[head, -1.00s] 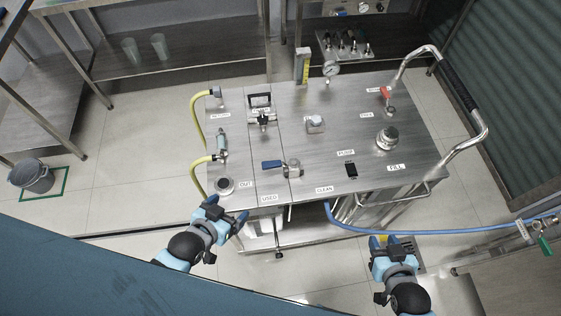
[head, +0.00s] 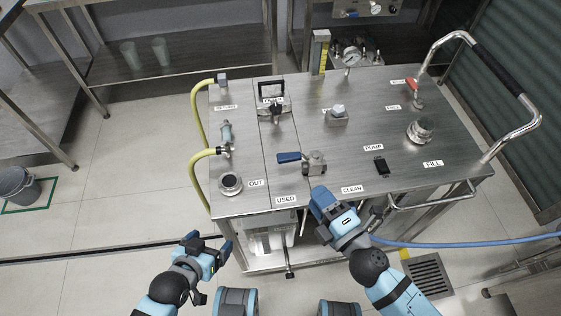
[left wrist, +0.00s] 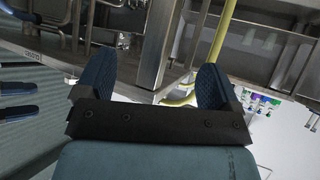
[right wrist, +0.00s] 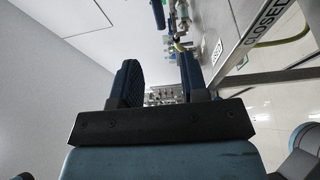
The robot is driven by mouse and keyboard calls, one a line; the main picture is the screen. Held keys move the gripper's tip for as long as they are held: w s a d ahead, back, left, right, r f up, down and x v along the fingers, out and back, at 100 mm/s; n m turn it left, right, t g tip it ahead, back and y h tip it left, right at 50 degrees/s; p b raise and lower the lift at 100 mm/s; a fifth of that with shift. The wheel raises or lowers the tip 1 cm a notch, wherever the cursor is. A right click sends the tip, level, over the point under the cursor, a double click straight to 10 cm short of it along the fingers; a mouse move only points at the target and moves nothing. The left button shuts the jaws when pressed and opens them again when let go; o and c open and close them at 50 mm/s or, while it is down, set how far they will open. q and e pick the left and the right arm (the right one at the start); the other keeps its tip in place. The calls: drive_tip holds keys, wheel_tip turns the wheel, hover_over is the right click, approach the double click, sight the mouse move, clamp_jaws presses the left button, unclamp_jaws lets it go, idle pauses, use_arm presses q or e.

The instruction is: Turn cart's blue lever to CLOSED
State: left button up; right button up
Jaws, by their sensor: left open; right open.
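The steel cart (head: 300,187) stands in the middle of the head view. Its blue lever (head: 289,157) sits on a metal valve (head: 314,164) near the front edge, pointing left, between the USED and CLEAN labels. In the right wrist view, a blue handle (right wrist: 158,14) shows at the top, with a CLOSED label (right wrist: 266,22) to its right. My right gripper (head: 323,197) is open at the cart's front edge, just in front of the valve and apart from the lever. My left gripper (head: 209,245) is open and empty, in front of the cart's left corner.
Yellow hoses (head: 196,170) loop along the cart's left side. A blue hose (head: 450,243) runs right from the cart's front. A push handle (head: 515,130) stands at the right. A grey bucket (head: 17,187) is on the floor at far left.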

sight(290, 161)
drive_tip(key=p+x, duration=0.2)
drive_tip(key=x, duration=1.1)
drive_tip(key=shift+w, duration=0.2)
clamp_jaws()
